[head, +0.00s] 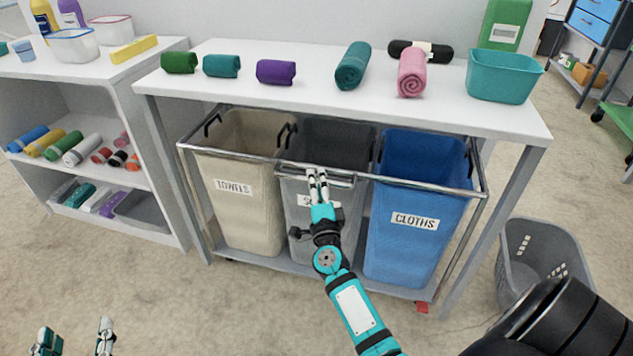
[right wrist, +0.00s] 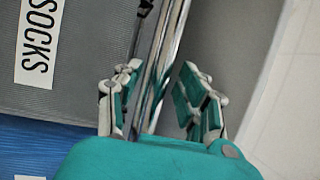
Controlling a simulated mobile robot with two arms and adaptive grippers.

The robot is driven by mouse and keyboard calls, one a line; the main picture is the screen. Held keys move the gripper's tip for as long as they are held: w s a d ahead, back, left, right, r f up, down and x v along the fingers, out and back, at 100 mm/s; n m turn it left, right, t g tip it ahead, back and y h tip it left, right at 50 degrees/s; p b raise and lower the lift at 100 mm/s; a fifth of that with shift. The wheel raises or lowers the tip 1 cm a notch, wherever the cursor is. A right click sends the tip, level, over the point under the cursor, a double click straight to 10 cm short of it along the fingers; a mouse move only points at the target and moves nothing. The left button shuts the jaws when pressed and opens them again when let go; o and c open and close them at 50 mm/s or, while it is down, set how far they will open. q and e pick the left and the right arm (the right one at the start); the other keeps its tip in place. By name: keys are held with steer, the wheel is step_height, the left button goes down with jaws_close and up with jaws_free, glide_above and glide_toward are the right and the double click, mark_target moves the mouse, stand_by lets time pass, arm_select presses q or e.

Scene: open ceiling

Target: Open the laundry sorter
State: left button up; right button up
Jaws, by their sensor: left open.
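The laundry sorter (head: 187,190) stands under a white table, a chrome-railed frame with three bins: a beige TOWELS bin (head: 240,215), a grey SOCKS bin (head: 345,150) and a blue CLOTHS bin (head: 408,255). A chrome handle (head: 340,181) projects from the front rail at the middle bin. My right gripper (head: 317,178) is at this handle. In the right wrist view its fingers (right wrist: 160,75) are apart, with chrome bar (right wrist: 167,45) between them and a gap on the right side. My left gripper (head: 76,338) is open and empty at the lower left, above the floor.
The white table (head: 315,84) carries rolled towels and a teal tub (head: 503,78). A white shelf unit (head: 165,140) stands left, close to the sorter. A grey basket (head: 520,265) is on the floor at right. The floor before the sorter is clear.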

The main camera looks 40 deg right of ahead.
steer(key=shift+w+d+r, duration=0.15)
steer(key=shift+w+d, duration=0.1)
steer(key=shift+w, duration=0.3)
jaws_close()
